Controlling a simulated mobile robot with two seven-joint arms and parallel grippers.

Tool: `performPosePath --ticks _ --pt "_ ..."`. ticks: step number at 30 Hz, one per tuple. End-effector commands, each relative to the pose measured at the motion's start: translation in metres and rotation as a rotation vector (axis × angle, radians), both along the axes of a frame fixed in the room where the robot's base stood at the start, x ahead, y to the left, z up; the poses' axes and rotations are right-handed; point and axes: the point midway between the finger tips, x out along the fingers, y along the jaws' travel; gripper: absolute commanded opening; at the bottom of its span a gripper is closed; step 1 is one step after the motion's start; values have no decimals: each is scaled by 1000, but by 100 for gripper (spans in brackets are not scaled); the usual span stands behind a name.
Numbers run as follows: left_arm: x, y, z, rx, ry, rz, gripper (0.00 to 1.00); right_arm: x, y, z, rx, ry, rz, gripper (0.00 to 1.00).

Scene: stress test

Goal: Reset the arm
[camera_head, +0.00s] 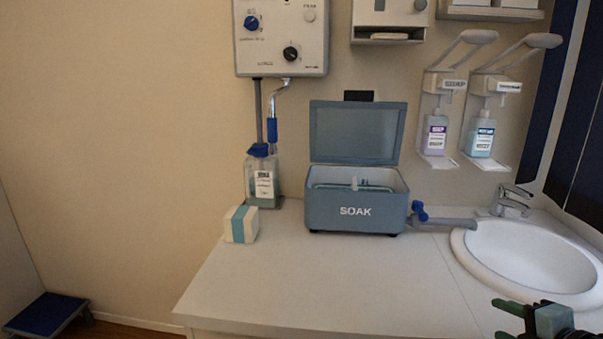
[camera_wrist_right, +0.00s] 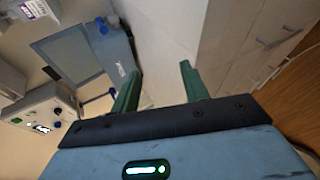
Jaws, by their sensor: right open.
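My right gripper (camera_head: 508,318) shows at the lower right edge of the head view, in front of the counter near the sink. In the right wrist view its two green fingers (camera_wrist_right: 158,88) stand apart with nothing between them. The gripper is open and empty. My left gripper is in neither view.
A grey-blue SOAK box (camera_head: 335,212) stands on the counter (camera_head: 290,275) with its lid raised. A white and teal block (camera_head: 241,225), a bottle (camera_head: 262,180) and a sink (camera_head: 525,255) are nearby. Dispensers (camera_head: 435,135) hang on the wall. The front counter is clear.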

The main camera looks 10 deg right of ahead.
Motion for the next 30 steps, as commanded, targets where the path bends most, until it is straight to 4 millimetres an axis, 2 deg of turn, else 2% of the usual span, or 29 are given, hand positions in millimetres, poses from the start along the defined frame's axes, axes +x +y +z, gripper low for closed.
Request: performPosePath --ticks 1,3,8,12,15,21,24,27,30 --pt "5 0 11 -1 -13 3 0 -12 -2 -19 80 30 -39 45" --pt "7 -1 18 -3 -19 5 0 -29 -1 -47 180 69 -89 45" --pt "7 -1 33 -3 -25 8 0 -75 11 -108 401 156 -213 45" --pt "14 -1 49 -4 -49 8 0 -122 33 -152 587 228 -330 45" --pt "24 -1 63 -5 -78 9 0 -158 55 -178 716 273 -417 45" --pt "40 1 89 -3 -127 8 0 -231 113 -212 965 351 -596 45" --pt "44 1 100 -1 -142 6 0 -261 146 -220 1080 380 -679 45" --pt "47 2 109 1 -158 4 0 -285 175 -224 1174 401 -747 45" --pt "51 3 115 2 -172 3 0 -300 195 -225 1237 413 -794 45"
